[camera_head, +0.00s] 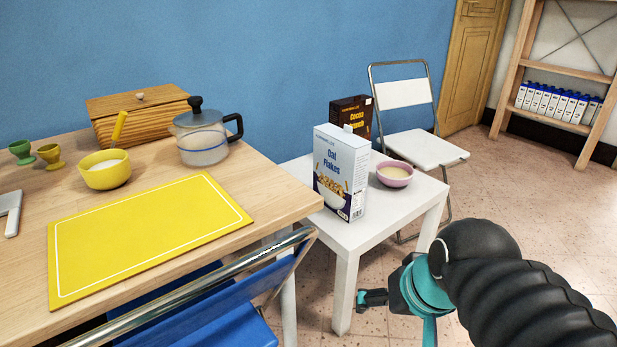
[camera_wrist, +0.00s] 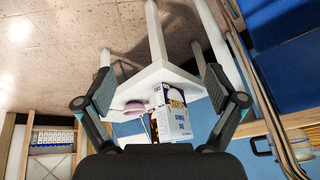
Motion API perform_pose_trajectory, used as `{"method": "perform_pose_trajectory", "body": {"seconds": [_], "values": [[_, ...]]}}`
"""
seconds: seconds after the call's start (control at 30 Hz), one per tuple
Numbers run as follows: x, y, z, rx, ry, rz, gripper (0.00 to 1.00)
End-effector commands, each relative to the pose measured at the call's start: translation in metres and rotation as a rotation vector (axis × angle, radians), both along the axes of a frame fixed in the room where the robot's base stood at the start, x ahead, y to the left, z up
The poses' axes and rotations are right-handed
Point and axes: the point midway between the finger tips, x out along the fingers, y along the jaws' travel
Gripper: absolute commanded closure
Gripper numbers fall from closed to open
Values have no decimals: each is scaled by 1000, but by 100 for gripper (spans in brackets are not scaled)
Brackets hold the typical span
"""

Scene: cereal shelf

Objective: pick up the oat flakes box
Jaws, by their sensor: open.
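The oat flakes box (camera_head: 341,172) is white and blue and stands upright on a small white table (camera_head: 375,228). In the wrist view the picture is upside down, and the oat flakes box (camera_wrist: 171,112) shows between my fingers but farther off. My gripper (camera_wrist: 150,88) is open, with its two fingers spread wide and nothing between them. In the head view my gripper (camera_head: 400,315) is low at the right, in front of the white table and apart from the box. My black sleeved arm partly hides it there.
A dark cocoa cereal box (camera_head: 352,113) stands behind the oat flakes box. A pink bowl (camera_head: 395,174) sits to its right. A wooden table (camera_head: 262,190) and a blue chair (camera_head: 215,318) are at the left; a white folding chair (camera_head: 420,147) stands behind. The floor at right is clear.

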Motion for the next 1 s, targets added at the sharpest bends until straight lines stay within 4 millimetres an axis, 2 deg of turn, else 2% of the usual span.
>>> {"method": "perform_pose_trajectory", "body": {"seconds": [0.03,0.17,0.3,0.43,0.57,0.67,0.77,0.9,1.0], "values": [[9,6,-8,68,37,-47,2],[38,30,-18,302,140,-197,2],[79,53,-24,569,254,-375,2],[125,67,-28,818,356,-546,2],[178,68,-31,1068,449,-716,2],[222,59,-35,1266,516,-846,2],[266,42,-43,1465,576,-973,2],[326,4,-57,1744,638,-1133,2],[359,-26,-70,1918,667,-1222,2]]}}
